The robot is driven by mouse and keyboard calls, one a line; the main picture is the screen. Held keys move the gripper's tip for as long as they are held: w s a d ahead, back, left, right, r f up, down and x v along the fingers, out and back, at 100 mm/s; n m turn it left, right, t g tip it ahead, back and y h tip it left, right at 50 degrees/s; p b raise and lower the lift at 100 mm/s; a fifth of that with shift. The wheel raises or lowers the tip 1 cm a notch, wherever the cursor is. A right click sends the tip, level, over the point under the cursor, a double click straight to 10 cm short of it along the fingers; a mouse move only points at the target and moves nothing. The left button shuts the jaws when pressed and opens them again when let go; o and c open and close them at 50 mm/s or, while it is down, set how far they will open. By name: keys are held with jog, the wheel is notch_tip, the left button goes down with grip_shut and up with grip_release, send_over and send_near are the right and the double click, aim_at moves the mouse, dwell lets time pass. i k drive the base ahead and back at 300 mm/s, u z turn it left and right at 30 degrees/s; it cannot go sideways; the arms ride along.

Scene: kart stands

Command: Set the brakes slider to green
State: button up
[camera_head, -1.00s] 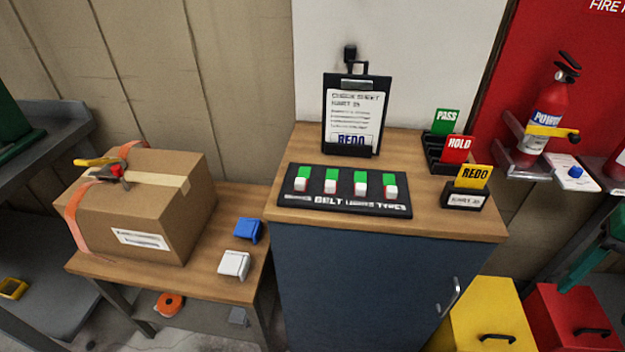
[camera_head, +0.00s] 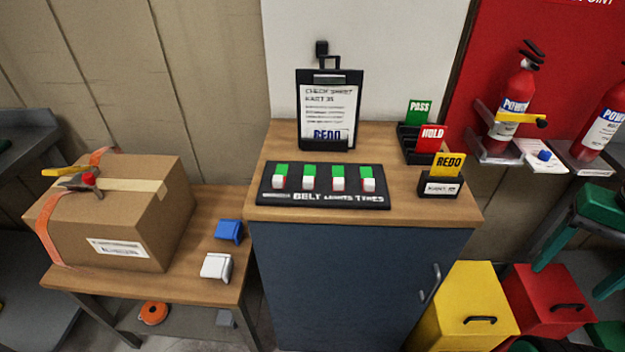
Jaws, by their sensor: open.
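A black slider board (camera_head: 262,193) lies on top of the blue cabinet (camera_head: 350,285). It carries several white slider knobs in a row, each at the near end of its slot, with a green patch showing beyond it and slivers of red around some knobs. The labels BELT, LIGHTS and TYRES can be read along the front edge. The leftmost label is too small to read; above it are the leftmost knob (camera_head: 280,183) and its green patch (camera_head: 282,169). My gripper is not in view.
A check sheet clipboard (camera_head: 328,105) stands behind the board. A black card rack (camera_head: 412,155) with PASS and HOLD cards, and a REDO card holder (camera_head: 440,185), stand to the right. A cardboard box (camera_head: 125,225) sits on a lower table at left. Fire extinguishers (camera_head: 513,105) are at right.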

aim_at(279, 181)
jog(key=u, duration=0.55)
jog(key=k, duration=0.7)
jog(key=u, duration=1)
jog(key=k, duration=0.65)
jog(key=u, duration=0.35)
jog(key=i, duration=0.85)
jog(key=z, duration=0.9)
jog(key=i, duration=0.85)
jog(key=z, duration=0.4)
